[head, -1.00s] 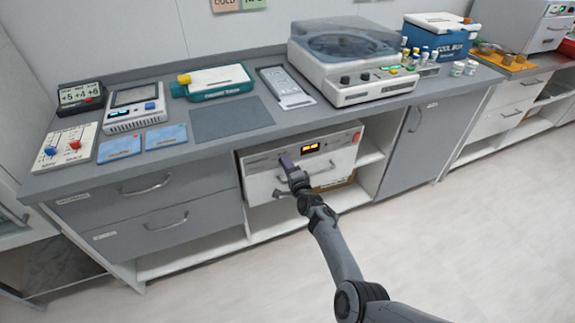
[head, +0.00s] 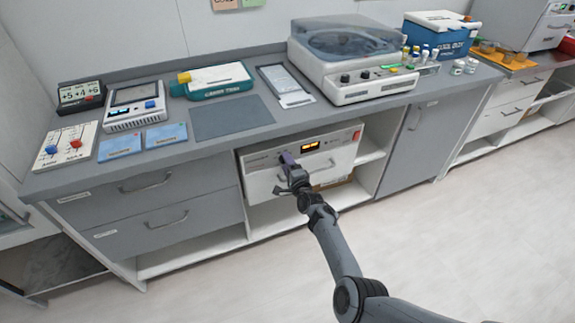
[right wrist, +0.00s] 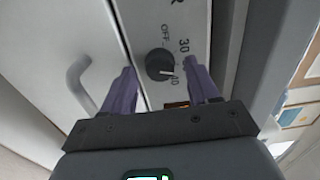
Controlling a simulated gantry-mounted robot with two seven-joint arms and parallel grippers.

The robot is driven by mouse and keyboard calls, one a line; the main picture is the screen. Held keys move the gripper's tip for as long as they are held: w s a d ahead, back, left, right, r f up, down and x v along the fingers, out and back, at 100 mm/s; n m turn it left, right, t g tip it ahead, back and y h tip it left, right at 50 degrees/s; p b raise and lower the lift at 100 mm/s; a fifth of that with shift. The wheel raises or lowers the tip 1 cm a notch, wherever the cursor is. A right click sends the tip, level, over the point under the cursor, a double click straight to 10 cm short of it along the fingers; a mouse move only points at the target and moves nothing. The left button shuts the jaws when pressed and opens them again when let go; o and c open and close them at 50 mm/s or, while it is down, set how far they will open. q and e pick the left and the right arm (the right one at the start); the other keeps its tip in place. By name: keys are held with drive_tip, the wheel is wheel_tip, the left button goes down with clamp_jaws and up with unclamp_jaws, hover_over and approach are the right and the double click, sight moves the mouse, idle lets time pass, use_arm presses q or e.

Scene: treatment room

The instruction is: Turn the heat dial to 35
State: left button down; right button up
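The white heating unit (head: 345,150) sits in the shelf bay under the counter, with a lit orange display (head: 310,146) on its front. In the right wrist view, the round black heat dial (right wrist: 158,63) has OFF and 30 marked near it, plus further numbers partly hidden. Its white pointer mark faces the lower right, toward the numbers past 30; the exact setting is unclear. My right gripper (right wrist: 163,74) is open, its purple fingers on either side of the dial with visible gaps. In the head view, my right gripper (head: 288,160) covers the dial. My left gripper is not in view.
The bar handle (right wrist: 82,82) on the unit's front is close to one finger. The grey counter (head: 230,115) overhangs the unit, with a centrifuge-like machine (head: 345,60) and other devices on top. Grey drawers (head: 150,205) are at the left. The floor in front is clear.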

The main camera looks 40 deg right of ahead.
drive_tip(key=p+v, duration=0.5)
drive_tip(key=v, duration=0.5)
drive_tip(key=shift+s, duration=0.4)
drive_tip(key=shift+a, duration=0.1)
